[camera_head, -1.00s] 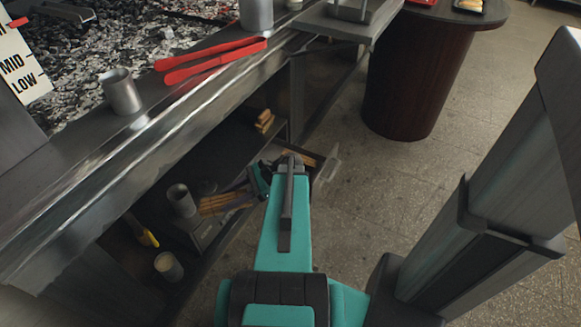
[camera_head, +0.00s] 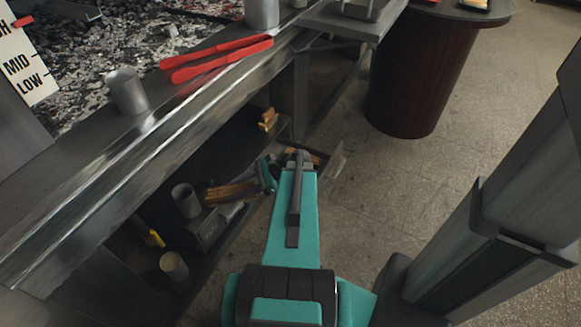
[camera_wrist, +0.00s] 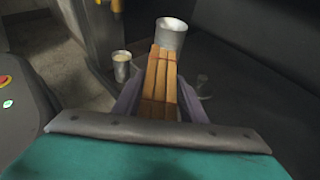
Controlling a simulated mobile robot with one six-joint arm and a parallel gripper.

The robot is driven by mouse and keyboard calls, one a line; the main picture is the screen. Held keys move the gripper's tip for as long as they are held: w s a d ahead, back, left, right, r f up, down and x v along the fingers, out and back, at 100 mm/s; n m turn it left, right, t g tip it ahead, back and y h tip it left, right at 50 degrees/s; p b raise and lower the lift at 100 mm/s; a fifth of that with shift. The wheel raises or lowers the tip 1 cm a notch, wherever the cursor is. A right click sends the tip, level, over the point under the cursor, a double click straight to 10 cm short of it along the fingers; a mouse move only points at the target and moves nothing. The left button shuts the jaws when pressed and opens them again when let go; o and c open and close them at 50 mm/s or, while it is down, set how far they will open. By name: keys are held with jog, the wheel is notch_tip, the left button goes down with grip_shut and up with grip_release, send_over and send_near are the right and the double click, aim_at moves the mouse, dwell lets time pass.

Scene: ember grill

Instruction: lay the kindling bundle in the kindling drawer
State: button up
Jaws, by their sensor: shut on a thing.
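The kindling bundle (camera_head: 230,191), several tan sticks side by side, is in my gripper (camera_head: 266,178). In the wrist view the bundle (camera_wrist: 160,75) points away between the two purple-grey fingers of my gripper (camera_wrist: 159,103), which are shut on its sides. In the head view it sticks out left of the gripper, in front of the lower shelf. The kindling drawer (camera_head: 336,162) appears to be the pulled-out tray just right of my gripper, with some wood inside. My arm hides much of it.
On the lower shelf stand a metal cup (camera_head: 185,201), a grey box (camera_head: 207,228), a pale-topped can (camera_head: 174,266) and a yellow-handled thing (camera_head: 154,238). More wood (camera_head: 268,119) lies farther back. The grill edge overhangs the shelf. The floor (camera_head: 390,200) at right is clear.

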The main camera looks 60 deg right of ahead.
jog(key=w+d+r+m+t+h+p, duration=0.2)
jog(key=w+d+m+t+h, duration=0.15)
jog(key=d+m+h, duration=0.6)
jog(key=s+d+m+g+h, duration=0.1)
jog(key=s+d+m+h, duration=0.15)
jog(key=d, duration=0.25)
jog(key=s+d+m+g+h, duration=0.1)
jog(key=s+d+m+h, duration=0.15)
jog(key=d, duration=0.35)
jog(key=s+d+f+m+g+h+b, duration=0.1)
jog(key=s+f+h+b, duration=0.1)
jog(key=f+b, duration=0.4)
jog(key=s+d+f+m+g+h+b, duration=0.1)
jog(key=s+d+f+h+b, duration=0.1)
jog(key=f+b, duration=0.4)
jog(key=shift+s+d+f+m, duration=0.2)
jog(key=shift+s+f+m, duration=0.15)
jog(key=shift+f, duration=1.85)
jog(key=shift+w+d+f+b, duration=0.25)
jog(key=shift+w+d+f, duration=0.1)
jog(key=shift+w+d, duration=1.8)
jog(key=shift+w+d+f+b, duration=0.25)
jog(key=shift+w+d+f, duration=0.15)
jog(key=shift+w+d, duration=1.65)
jog(key=shift+w+d+f+b, duration=0.25)
jog(key=shift+w+d+f, duration=0.1)
jog(key=shift+w+d, duration=1.8)
